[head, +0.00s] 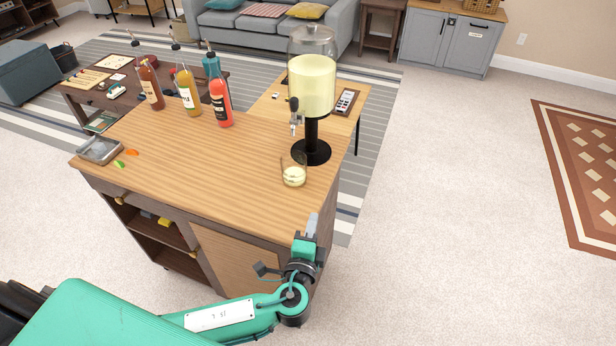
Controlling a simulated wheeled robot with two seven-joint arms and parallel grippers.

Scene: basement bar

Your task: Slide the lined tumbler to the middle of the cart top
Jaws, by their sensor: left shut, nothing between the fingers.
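A clear tumbler (294,170) with pale yellow liquid in its lower part stands upright near the right side of the wooden cart top (200,175), just in front of the drink dispenser's tap. Lines on its glass are too small to make out. My left gripper (312,224) is shut and empty at the cart's front right corner, nearer to me than the tumbler and apart from it. The middle of the cart top is bare. My right gripper is not in view.
A dispenser (312,85) of yellow drink stands on a black base behind the tumbler. Bottles stand along the back: brown (150,85), yellow (187,92) and red (220,100). A grey tray (100,150) with small green and orange pieces beside it is at the left.

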